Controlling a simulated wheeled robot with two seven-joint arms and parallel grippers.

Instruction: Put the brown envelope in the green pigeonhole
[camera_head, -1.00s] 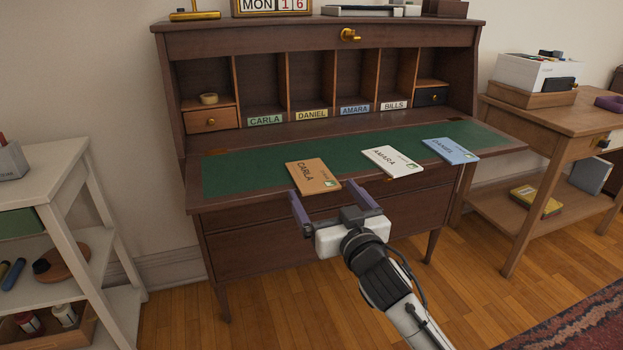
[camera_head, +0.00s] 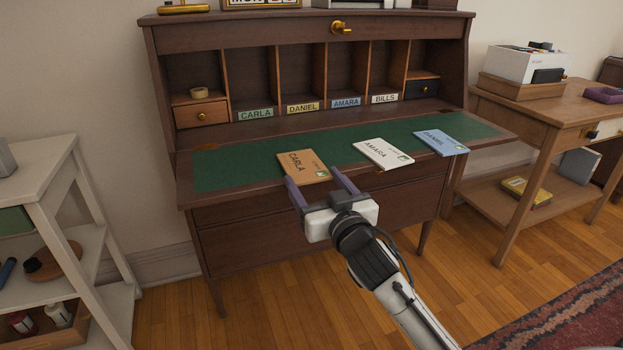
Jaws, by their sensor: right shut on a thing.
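The brown envelope (camera_head: 303,163), marked CARLA, lies flat at the front edge of the desk's green writing surface. My right gripper (camera_head: 312,174) is at its near edge, with one purple finger at each side, shut on it. The envelope still rests on the desk. The green pigeonhole (camera_head: 251,86) is the leftmost tall slot, with a green CARLA label (camera_head: 255,114) at its foot; it looks empty. My left gripper is not in view.
A white AMARA envelope (camera_head: 383,152) and a blue DANIEL envelope (camera_head: 440,142) lie to the right. Other slots carry yellow DANIEL, blue AMARA and white BILLS labels. A small drawer (camera_head: 201,115) with a tape roll on top is left of the green slot. The green surface (camera_head: 235,172) is clear at left.

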